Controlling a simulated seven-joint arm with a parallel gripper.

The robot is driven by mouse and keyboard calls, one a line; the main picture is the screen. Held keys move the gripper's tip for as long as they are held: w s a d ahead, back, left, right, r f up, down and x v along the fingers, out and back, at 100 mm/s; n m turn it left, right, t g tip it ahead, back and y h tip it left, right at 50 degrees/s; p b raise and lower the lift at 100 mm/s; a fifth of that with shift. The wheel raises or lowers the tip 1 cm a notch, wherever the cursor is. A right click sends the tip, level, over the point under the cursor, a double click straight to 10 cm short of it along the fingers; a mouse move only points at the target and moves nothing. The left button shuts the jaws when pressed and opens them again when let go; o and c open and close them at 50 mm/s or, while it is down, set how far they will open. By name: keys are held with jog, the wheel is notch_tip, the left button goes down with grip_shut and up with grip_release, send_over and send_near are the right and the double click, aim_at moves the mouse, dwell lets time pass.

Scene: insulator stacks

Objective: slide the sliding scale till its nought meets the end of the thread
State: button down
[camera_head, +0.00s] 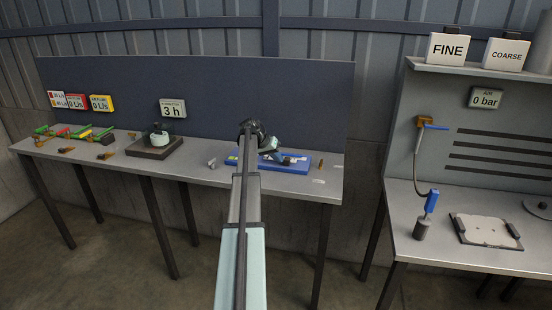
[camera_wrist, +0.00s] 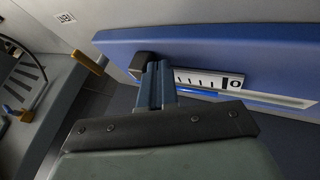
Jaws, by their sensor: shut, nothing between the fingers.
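A blue board (camera_head: 292,167) lies on the left bench; it fills the upper part of the wrist view (camera_wrist: 250,50). On it, the white sliding scale (camera_wrist: 205,78) shows black ticks and a nought near its right end. A pale strip (camera_wrist: 275,99) runs along the scale's lower edge. A blue line (camera_wrist: 205,92), apparently the thread, lies in it and seems to end a little left of the nought. A dark block (camera_wrist: 144,64) stands at the scale's left. My gripper (camera_wrist: 157,72) is shut and empty, its fingertips beside the block; contact is unclear. The fingers hide the scale's left part.
A small brown peg (camera_head: 321,164) and pale labels stand right of the board. A dark stand (camera_head: 154,143) and coloured valves (camera_head: 75,135) are further left on the bench. A gap separates the right bench (camera_head: 460,250), which holds a blue-handled tool (camera_head: 427,212).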

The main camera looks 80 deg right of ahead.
jog(key=shift+s, duration=0.1)
jog(key=shift+s, duration=0.7)
jog(key=shift+w, duration=0.15)
